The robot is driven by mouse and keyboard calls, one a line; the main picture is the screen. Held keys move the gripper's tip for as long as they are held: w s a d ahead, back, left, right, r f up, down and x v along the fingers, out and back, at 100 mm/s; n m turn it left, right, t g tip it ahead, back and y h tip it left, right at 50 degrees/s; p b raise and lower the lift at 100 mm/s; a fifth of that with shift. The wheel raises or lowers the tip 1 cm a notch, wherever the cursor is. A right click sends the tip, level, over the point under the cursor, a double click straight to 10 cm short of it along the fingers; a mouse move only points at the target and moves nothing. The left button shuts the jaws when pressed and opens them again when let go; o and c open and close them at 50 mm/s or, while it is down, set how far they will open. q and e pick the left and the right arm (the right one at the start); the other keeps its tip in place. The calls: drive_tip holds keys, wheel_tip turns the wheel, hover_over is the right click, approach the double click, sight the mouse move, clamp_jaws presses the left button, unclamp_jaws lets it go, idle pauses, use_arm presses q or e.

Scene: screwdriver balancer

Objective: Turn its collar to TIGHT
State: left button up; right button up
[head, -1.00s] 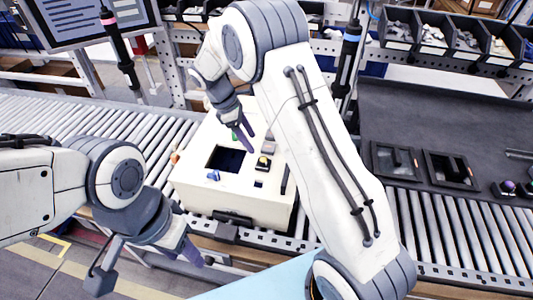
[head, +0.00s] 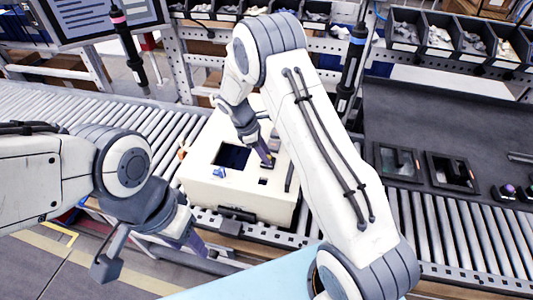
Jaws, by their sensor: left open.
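Two dark hanging screwdrivers show in the head view. One with a pink collar band (head: 118,18) hangs at the upper left, and one with a blue band (head: 357,38) hangs right of my raised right arm. Any TIGHT marking is too small to read. My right gripper (head: 267,158) points down at the top of the cream box, close to its small controls. Its fingers overlap in view, so its opening is unclear. My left gripper (head: 192,242) is open and low in front of the box, apart from both screwdrivers.
The cream box (head: 205,187) with a dark square opening (head: 231,156) and a blue part (head: 219,172) stands on the roller conveyor (head: 60,110). A dark bench (head: 440,120) with two framed trays is at the right. Bins (head: 440,38) line the back. A screen (head: 85,15) is at the upper left.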

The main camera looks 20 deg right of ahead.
clamp_jaws()
drive_tip(key=shift+d, duration=0.15)
drive_tip(key=shift+m, duration=0.3)
drive_tip(key=m+g, duration=0.1)
drive_tip(key=m, duration=0.1)
drive_tip(key=shift+m+y, duration=0.3)
drive_tip(key=m, duration=0.2)
drive_tip(key=m+g+y+b, duration=0.1)
drive_tip(key=m, duration=0.2)
drive_tip(key=shift+w+m+g+y, duration=0.15)
drive_tip(key=shift+m+g+y, duration=0.15)
drive_tip(key=m, duration=0.1)
drive_tip(key=m+y, duration=0.1)
drive_tip(key=m, duration=0.2)
drive_tip(key=shift+d+y+b, duration=0.25)
drive_tip(key=shift+y+b, duration=0.15)
drive_tip(key=m+y, duration=0.1)
drive_tip(key=m, duration=0.4)
drive_tip(key=shift+d+y, duration=0.15)
drive_tip(key=shift+y, duration=0.25)
